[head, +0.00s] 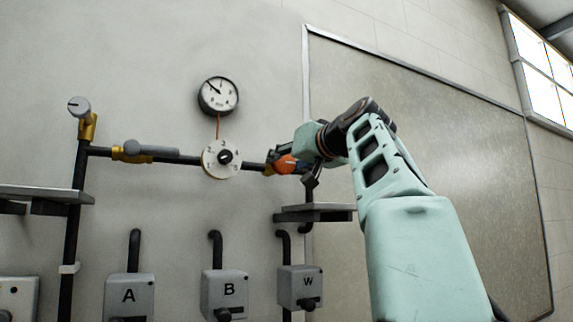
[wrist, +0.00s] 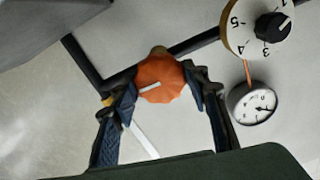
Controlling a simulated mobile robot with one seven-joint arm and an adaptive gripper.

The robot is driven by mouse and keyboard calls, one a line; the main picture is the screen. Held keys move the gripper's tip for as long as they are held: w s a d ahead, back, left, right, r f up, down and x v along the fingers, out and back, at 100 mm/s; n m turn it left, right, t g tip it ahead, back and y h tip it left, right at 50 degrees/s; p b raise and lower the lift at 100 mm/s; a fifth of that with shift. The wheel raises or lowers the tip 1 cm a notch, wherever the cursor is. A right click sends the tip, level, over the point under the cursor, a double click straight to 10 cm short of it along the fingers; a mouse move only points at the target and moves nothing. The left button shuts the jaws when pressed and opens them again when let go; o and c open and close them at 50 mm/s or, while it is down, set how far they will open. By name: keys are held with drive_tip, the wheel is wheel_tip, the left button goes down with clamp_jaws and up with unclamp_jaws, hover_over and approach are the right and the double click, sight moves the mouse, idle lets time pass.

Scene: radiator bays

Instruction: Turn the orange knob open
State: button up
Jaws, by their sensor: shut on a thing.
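The orange knob (head: 286,164) sits on the dark horizontal pipe at the right of the white numbered dial in the head view. In the wrist view the orange knob (wrist: 160,79) is large and central, with a pale mark line on its face. My gripper (head: 290,160) reaches it from the right in the head view. In the wrist view my gripper's fingers (wrist: 160,85) stand on either side of the knob and are shut on it. The fingers and wrist hide part of the knob in the head view.
A numbered dial (head: 221,158) and a round gauge (head: 218,96) are left of my gripper. A brass valve with a grey lever (head: 150,150) lies further left. Grey boxes A (head: 129,297), B (head: 224,294) and W (head: 300,287) are below. A small shelf (head: 316,212) juts out under my gripper.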

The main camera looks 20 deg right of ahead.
drive_tip(key=n, duration=0.4)
drive_tip(key=shift+r+n+b, duration=0.15)
drive_tip(key=shift+n+b, duration=0.2)
drive_tip(key=shift+n, duration=0.05)
drive_tip(key=n, duration=0.4)
drive_tip(key=shift+b, duration=0.35)
drive_tip(key=n, duration=0.5)
drive_tip(key=shift+n+b, duration=0.45)
drive_tip(key=shift+n, duration=1.75)
drive_tip(key=o, duration=1.2)
drive_tip(key=shift+c, duration=0.2)
